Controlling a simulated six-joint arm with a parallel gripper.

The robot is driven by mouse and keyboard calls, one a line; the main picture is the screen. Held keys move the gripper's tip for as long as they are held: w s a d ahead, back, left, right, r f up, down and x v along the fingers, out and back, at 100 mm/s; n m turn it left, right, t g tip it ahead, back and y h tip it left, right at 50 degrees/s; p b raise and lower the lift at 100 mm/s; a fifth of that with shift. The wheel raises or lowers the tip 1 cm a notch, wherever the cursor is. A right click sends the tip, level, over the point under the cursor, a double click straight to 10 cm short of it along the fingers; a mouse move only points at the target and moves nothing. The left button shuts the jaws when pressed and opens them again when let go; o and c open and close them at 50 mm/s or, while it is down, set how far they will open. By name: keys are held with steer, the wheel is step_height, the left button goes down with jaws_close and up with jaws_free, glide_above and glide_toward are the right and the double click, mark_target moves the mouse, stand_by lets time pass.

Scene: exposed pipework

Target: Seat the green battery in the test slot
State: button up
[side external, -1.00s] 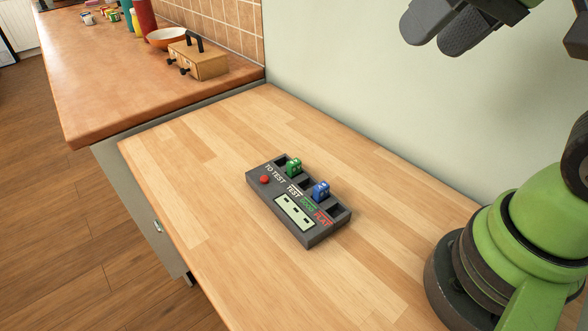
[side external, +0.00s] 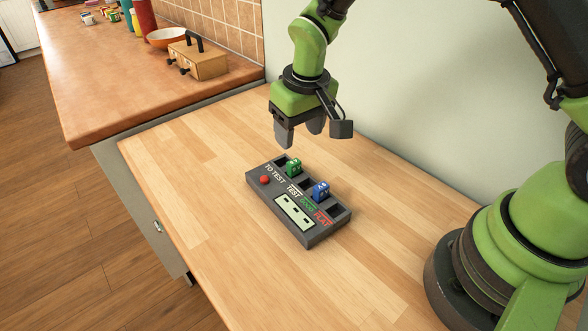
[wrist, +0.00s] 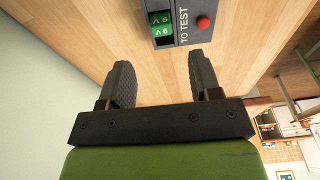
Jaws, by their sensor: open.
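The green battery (side external: 293,167) stands in the tester (side external: 318,238), in the TO TEST section at its far end. In the wrist view the battery (wrist: 162,30) shows a 9V label, just ahead of my fingertips. The test slot (side external: 305,183), beside the TEST label, looks empty and dark. A blue battery (side external: 320,191) stands in the slot by the GOOD label. My gripper (side external: 300,138) is open and empty, above and behind the tester's far end, pointing down. Its two fingers (wrist: 162,66) are spread in the wrist view.
The FLAT slot (side external: 337,210) looks empty. A red button (side external: 264,179) and a pale display panel (side external: 295,212) are on the tester's top. The wooden worktop (side external: 200,200) around it is clear. A wall (side external: 390,90) rises behind.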

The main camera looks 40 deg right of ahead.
mark_target(294, 161)
steer(key=f, duration=0.5)
steer(key=w+f, duration=0.1)
steer(key=f, duration=0.1)
steer(key=shift+f, duration=0.3)
steer(key=c, duration=1)
